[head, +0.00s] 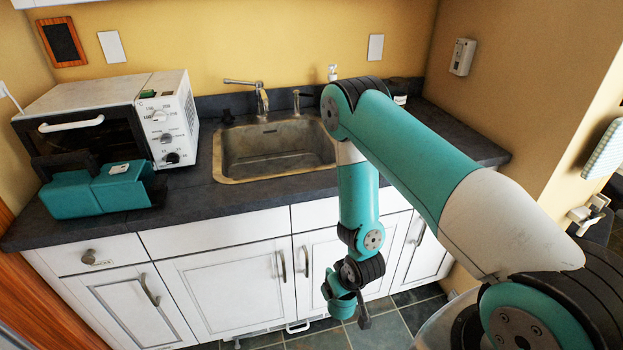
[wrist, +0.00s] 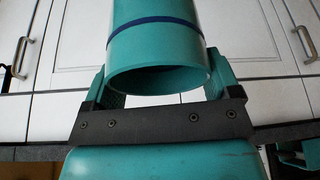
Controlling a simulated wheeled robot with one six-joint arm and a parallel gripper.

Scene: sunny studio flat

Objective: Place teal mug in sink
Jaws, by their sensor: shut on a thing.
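The teal mug (wrist: 155,50), with a dark blue band around it, is held between the two fingers of my gripper (wrist: 160,78) in the wrist view. Its round rim faces the wrist camera. In the head view my gripper (head: 343,298) hangs in front of the white lower cabinets, below the counter's front edge; the mug is too small there to tell apart clearly from the teal gripper. The metal sink (head: 275,150) is set into the dark counter, behind and above my gripper in the picture, and its basin looks empty.
A faucet (head: 260,98) stands at the sink's back edge. A white toaster oven (head: 175,115) and a teal appliance (head: 85,195) occupy the counter's left. The dark counter (head: 185,205) is clear in front of the sink. Cabinet handles (head: 150,290) stick out below.

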